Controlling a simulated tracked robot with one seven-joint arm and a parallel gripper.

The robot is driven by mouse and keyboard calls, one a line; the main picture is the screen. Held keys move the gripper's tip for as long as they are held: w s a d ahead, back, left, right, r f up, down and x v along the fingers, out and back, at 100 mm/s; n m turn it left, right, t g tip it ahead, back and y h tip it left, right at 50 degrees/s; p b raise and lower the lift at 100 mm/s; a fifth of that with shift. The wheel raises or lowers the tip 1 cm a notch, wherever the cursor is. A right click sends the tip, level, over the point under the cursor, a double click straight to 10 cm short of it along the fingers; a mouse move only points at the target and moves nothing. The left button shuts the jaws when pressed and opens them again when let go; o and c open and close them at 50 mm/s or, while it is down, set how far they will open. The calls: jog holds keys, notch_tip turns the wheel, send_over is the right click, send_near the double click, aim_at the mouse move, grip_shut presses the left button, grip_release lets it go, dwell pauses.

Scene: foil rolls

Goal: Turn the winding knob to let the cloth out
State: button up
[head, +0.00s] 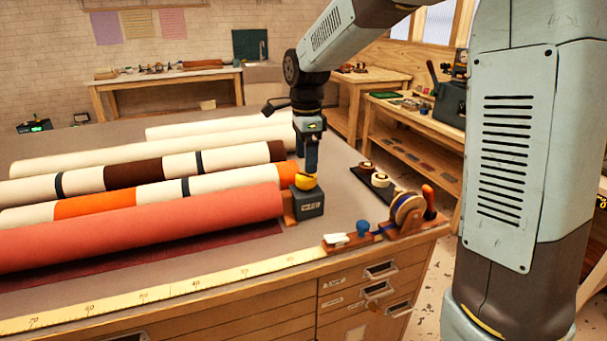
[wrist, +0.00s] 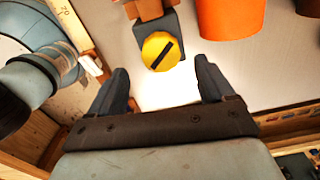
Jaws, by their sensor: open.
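The winding knob (head: 306,181) is a round yellow knob on top of a dark grey box at the right end of the red cloth roll. In the wrist view the knob (wrist: 160,51) shows a dark bar across its face, and it lies ahead of the fingertips, between their lines. My gripper (head: 308,165) points down just above the knob in the head view. In the wrist view my gripper (wrist: 160,75) is open, with nothing between its fingers. The cloth roll (head: 140,225) lies along the table front, with a dark red strip of cloth flat on the table below it.
Several other rolls, cream, orange and striped, lie behind the red one. A yellow measuring tape (head: 180,289) runs along the front edge. A dark tray (head: 385,188) lies right of the box.

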aim_at(306, 182)
jog(key=shift+f, duration=2.7)
